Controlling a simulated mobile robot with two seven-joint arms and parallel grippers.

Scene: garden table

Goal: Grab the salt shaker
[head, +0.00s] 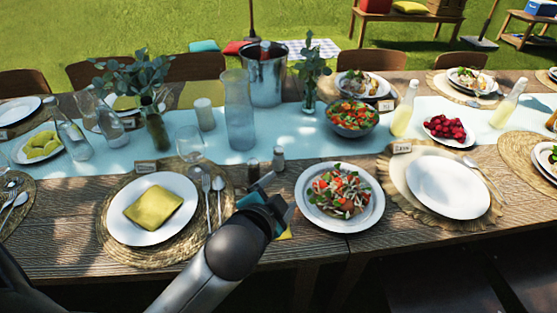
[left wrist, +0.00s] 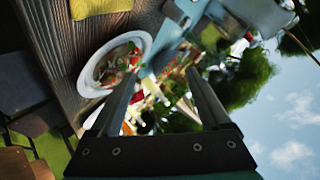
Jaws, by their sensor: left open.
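Two small shakers stand close together on the table just beyond my left gripper in the head view. The right one (head: 278,159) is pale with a grey top and looks like the salt shaker. The left one (head: 253,171) is darker and looks like pepper. My left gripper (head: 279,192) is in front of both, over the table's near part, open and apart from them. In the left wrist view its two fingers (left wrist: 160,75) are spread with nothing clearly held between them. I cannot make out either shaker there. My right gripper is in neither view.
A salad plate (head: 370,218) is right of my gripper; a plate with a yellow napkin (head: 116,222) and cutlery (head: 218,186) are left. A glass carafe (head: 238,130), a wine glass (head: 190,142) and a salad bowl (head: 352,128) stand behind. The blue runner (head: 300,140) has bare patches.

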